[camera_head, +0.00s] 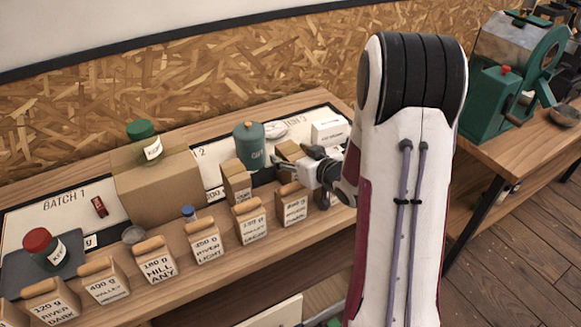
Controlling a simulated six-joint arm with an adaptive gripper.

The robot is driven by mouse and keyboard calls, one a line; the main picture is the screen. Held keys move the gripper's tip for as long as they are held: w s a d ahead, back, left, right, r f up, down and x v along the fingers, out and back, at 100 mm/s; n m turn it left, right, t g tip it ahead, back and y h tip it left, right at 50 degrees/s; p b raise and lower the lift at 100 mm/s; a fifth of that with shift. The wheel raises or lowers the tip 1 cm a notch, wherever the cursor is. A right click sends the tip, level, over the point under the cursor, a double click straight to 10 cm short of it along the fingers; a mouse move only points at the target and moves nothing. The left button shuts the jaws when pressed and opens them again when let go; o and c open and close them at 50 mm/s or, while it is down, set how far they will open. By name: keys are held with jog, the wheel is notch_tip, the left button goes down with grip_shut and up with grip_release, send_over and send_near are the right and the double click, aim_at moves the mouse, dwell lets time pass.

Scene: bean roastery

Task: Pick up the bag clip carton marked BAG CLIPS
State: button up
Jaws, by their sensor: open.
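I cannot read the words BAG CLIPS on anything here. A small white carton (330,131) with a line of small, illegible print stands on the bench at the back right, behind my gripper. My gripper (280,167) is open and points left over the bench, with nothing seen between its fingers. Its fingertips are near the brown bag (237,183) and below the green-grey canister (249,146) in the picture. A small brown box (288,151) is just behind the gripper, partly hidden by it. My arm covers the bench's right part.
Several labelled brown bags, such as the HILL ANY bag (157,265), line the front edge. A large cardboard box (160,190) bears a green-lidded jar (145,147). A red-lidded jar (45,249) stands left. A green roaster (510,75) is on another table at right.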

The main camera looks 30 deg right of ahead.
jog(key=c, duration=1.6)
jog(key=shift+r, duration=0.1)
jog(key=shift+r, duration=4.95)
